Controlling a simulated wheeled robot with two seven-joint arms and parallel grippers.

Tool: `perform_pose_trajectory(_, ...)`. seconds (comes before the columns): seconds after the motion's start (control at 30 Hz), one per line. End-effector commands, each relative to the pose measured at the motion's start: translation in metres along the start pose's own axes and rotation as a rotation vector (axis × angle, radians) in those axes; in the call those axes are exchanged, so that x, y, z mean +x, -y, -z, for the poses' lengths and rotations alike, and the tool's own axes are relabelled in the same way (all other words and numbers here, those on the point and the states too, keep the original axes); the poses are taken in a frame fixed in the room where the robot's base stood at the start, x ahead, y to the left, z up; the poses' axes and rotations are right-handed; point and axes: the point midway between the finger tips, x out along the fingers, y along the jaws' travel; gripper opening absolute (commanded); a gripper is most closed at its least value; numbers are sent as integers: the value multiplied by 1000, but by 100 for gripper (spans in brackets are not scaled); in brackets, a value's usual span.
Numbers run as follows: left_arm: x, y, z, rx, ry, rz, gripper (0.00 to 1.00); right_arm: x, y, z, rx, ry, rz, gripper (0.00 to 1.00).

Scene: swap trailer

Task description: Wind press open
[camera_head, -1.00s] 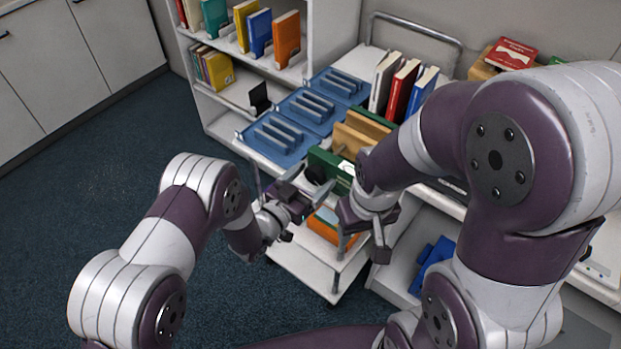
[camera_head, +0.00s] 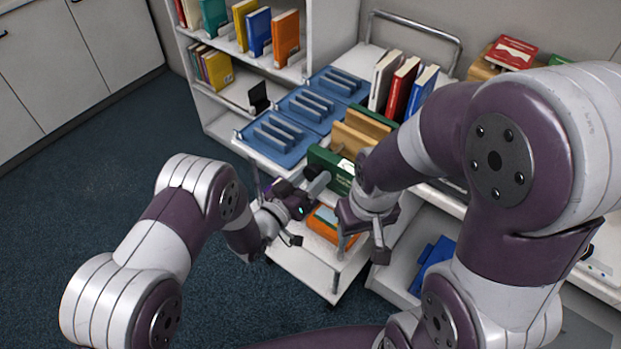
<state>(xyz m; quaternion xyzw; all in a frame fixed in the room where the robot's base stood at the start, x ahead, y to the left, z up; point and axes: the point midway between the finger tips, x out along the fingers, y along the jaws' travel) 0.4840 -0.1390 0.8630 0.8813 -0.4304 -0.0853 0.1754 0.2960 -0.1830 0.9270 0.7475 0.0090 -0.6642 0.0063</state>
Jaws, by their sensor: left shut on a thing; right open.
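The press appears to be the green and tan wooden block (camera_head: 360,132) on the cart, with a dark green front board (camera_head: 340,172) that carries a white label. My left gripper (camera_head: 314,186) is at the left end of that front board, shut on a small part that looks like the press's handle; the fingers mostly hide it. My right gripper (camera_head: 362,248) is open and empty, pointing down in front of the press, above the lower shelf. My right forearm hides the press's right side.
Blue slotted trays (camera_head: 278,138) lie left of the press, and upright books (camera_head: 400,88) stand behind it. An orange book (camera_head: 325,226) lies on the lower shelf (camera_head: 305,268). A bookshelf (camera_head: 215,105) stands at back left. Dark carpet (camera_head: 90,190) is clear at left.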

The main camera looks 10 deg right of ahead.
Motion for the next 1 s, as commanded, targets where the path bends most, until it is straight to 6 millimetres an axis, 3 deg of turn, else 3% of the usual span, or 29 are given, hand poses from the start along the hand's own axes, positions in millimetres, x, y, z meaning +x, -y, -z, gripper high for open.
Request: perform_pose_trajectory(1.0,-1,-2,0,-962,3,4,26,6,0,-1,0,0,0,54)
